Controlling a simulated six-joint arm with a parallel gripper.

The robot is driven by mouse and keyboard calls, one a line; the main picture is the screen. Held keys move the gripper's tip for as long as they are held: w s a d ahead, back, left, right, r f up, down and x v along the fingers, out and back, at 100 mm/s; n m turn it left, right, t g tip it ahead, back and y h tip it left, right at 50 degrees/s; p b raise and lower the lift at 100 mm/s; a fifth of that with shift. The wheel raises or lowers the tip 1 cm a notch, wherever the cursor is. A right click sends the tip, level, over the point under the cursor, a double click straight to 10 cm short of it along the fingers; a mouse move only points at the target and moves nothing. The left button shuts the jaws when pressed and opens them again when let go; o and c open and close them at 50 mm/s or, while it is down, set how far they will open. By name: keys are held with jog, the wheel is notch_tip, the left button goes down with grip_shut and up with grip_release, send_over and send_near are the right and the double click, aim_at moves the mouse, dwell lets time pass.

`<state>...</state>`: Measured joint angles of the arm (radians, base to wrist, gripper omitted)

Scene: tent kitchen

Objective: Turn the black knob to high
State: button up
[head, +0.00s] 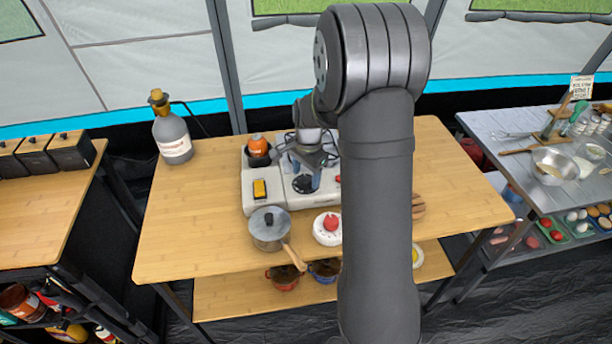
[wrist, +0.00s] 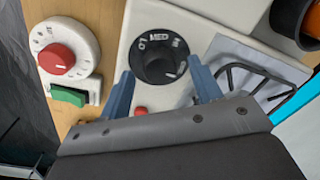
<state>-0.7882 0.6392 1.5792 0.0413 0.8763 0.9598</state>
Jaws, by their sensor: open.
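The black knob (wrist: 157,62) sits on a dark round dial on a white panel. The dial reads MED at the top in the wrist view, with small lettering on either side. A small light mark shows near the knob's lower right edge. In the head view the dark dial (head: 303,184) shows on the white stove unit, partly behind my gripper. My gripper (wrist: 160,69) is open, with one blue finger on each side of the knob. I cannot tell whether the fingers touch it. In the head view my gripper (head: 311,172) is over the stove unit.
A red knob (wrist: 57,58) on a white dial and a green switch (wrist: 68,97) are left of the panel. A wire grate (wrist: 255,80) is close on the right. A lidded pot (head: 268,232) stands in front of the stove unit. A bottle (head: 171,135) stands far left.

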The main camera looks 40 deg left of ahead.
jog(key=shift+f, duration=0.55)
jog(key=c, duration=1)
